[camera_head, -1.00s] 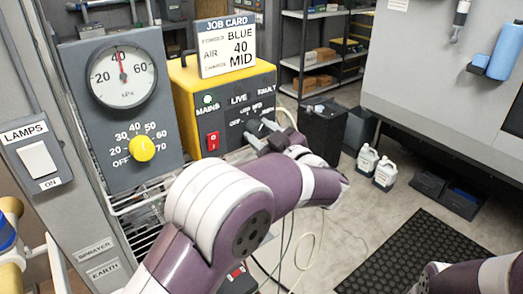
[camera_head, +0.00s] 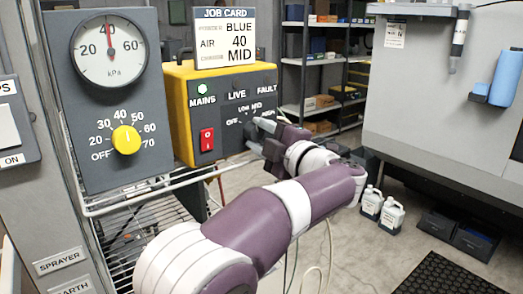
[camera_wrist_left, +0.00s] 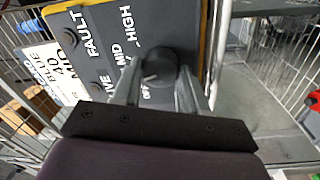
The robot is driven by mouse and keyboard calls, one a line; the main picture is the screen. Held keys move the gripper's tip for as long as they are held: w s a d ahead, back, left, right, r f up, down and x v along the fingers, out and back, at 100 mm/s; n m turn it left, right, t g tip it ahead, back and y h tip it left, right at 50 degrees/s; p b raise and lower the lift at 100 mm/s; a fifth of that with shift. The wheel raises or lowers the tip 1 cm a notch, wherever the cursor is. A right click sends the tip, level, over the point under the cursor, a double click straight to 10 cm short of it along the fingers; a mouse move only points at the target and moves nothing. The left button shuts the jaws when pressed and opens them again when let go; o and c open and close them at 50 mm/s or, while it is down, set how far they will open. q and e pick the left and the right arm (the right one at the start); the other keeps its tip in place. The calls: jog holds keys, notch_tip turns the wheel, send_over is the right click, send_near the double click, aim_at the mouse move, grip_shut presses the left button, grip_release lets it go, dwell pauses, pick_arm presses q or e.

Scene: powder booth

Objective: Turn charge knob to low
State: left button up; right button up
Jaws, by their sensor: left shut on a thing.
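The charge knob, a dark round knob (camera_wrist_left: 158,66), is on the dark front panel of the yellow control box (camera_head: 178,112). Labels OFF, LOW, MID and HIGH surround it. My left gripper (camera_head: 257,132) reaches the panel from the lower right. In the left wrist view its two fingers (camera_wrist_left: 160,76) close on the knob from both sides. The gripper mostly hides the knob in the head view, and I cannot tell which label it points to. My right gripper is out of view.
Left of the box is a grey panel with a kPa gauge (camera_head: 110,50) near 40 and a yellow knob (camera_head: 126,140). A job card (camera_head: 225,38) on top reads BLUE, 40, MID. The red switch (camera_head: 207,139) sits near my arm. White jugs (camera_head: 392,216) stand on the floor.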

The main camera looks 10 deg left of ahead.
pick_arm(q)
jog(key=shift+n+b, duration=0.6)
jog(key=o, duration=1.1)
jog(key=shift+c, duration=0.2)
jog(key=b+v, duration=0.2)
jog(key=v, duration=1)
jog(key=shift+s+d, duration=0.25)
jog(key=shift+d, duration=0.05)
jog(key=shift+f, duration=0.15)
